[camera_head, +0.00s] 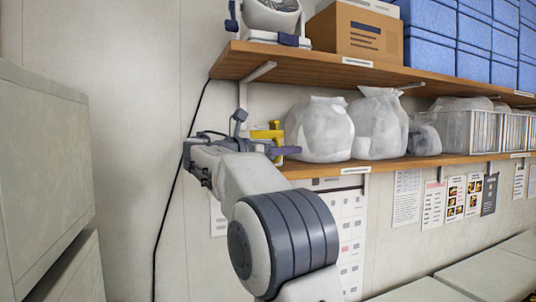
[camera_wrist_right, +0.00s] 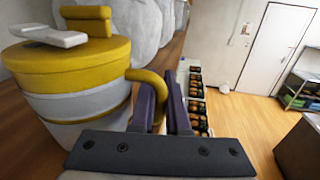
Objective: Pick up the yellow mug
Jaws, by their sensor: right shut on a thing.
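The yellow mug (camera_wrist_right: 70,60) fills the left of the right wrist view. It has a yellow top with a raised knob, a pale band around its side and a yellow handle (camera_wrist_right: 152,82). My right gripper (camera_wrist_right: 161,95) has its two dark purple fingers shut around that handle. In the head view the mug (camera_head: 268,134) shows small behind my right gripper (camera_head: 282,150), at the left end of the lower shelf, partly hidden by the gripper. I cannot tell whether the mug touches the shelf. My left gripper is not in view.
White bags (camera_head: 320,130) stand close to the right of the mug on the lower wooden shelf (camera_head: 385,165). An upper shelf (camera_head: 300,65) with a cardboard box (camera_head: 355,35) and blue bins (camera_head: 430,50) hangs above. A black cable (camera_head: 172,190) runs down the wall at left.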

